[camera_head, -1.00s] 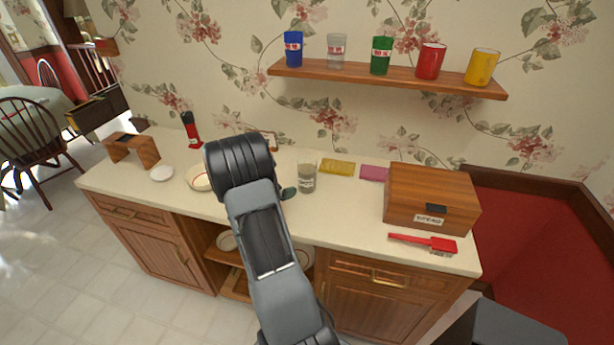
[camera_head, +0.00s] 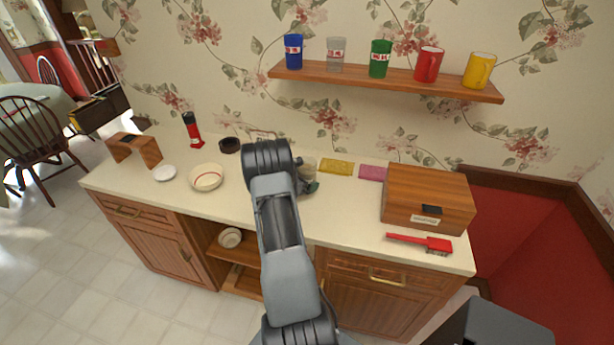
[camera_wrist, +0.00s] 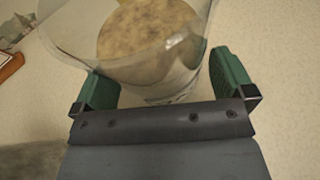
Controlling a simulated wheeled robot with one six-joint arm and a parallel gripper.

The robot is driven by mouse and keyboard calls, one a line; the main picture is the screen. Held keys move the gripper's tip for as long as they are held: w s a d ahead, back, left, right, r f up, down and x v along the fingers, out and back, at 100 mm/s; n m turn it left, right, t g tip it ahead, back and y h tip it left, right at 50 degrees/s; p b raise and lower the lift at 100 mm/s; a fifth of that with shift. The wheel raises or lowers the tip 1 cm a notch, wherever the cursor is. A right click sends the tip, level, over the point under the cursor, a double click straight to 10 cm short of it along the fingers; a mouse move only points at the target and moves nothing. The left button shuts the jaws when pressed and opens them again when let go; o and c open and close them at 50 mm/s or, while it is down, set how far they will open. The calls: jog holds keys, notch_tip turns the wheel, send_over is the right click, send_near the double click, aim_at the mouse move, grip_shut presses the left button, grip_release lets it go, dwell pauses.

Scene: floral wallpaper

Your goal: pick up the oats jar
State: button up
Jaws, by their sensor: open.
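The oats jar (camera_wrist: 150,65) is a clear jar with pale tan contents, seen large at the top middle of the wrist view. My gripper (camera_wrist: 165,85) is open, with one green finger on each side of the jar's near part. The fingers look close beside the jar; I cannot tell whether either touches it. In the head view the jar (camera_head: 309,166) stands on the counter, mostly hidden behind my arm and gripper (camera_head: 308,187).
On the counter (camera_head: 340,220) are a wooden bread box (camera_head: 428,198), a red brush (camera_head: 420,242), yellow (camera_head: 337,166) and pink (camera_head: 372,173) sponges, a bowl (camera_head: 206,177) and a red-black bottle (camera_head: 193,130). A shelf (camera_head: 390,80) with several mugs hangs above.

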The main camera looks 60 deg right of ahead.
jog(key=shift+d+f, duration=0.1)
jog(key=shift+d, duration=0.1)
jog(key=shift+c, duration=0.3)
jog(key=c, duration=1)
jog(key=shift+c, duration=0.5)
